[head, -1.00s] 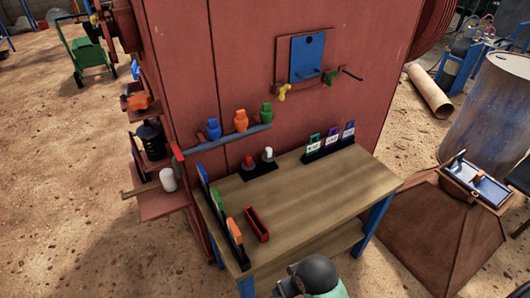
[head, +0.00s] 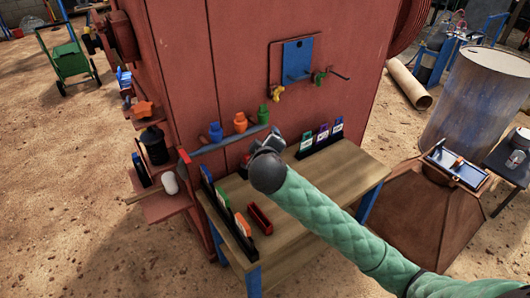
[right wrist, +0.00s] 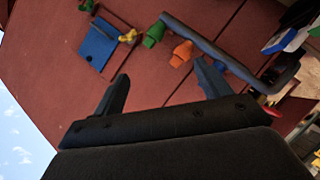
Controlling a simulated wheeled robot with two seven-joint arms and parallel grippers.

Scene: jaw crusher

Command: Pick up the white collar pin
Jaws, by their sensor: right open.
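The white collar pin does not show in the head view now; my right gripper and arm cover the back of the workbench (head: 310,205), where a white-topped pin stood in a black holder. A red pin (head: 244,161) shows just left of my gripper. My right gripper (head: 270,138) is raised above the back of the bench, in front of the red machine wall. In the right wrist view the gripper (right wrist: 163,72) is open, its two fingers apart with nothing held between them. I cannot make out the white pin there. My left gripper is not in view.
A rail (head: 232,139) with blue, orange and green fittings runs along the red wall (head: 240,70) close to my gripper. Tagged cards (head: 322,137) stand in a rack at the back right. A red tray (head: 260,218) and a card rack (head: 228,212) occupy the bench's left side.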

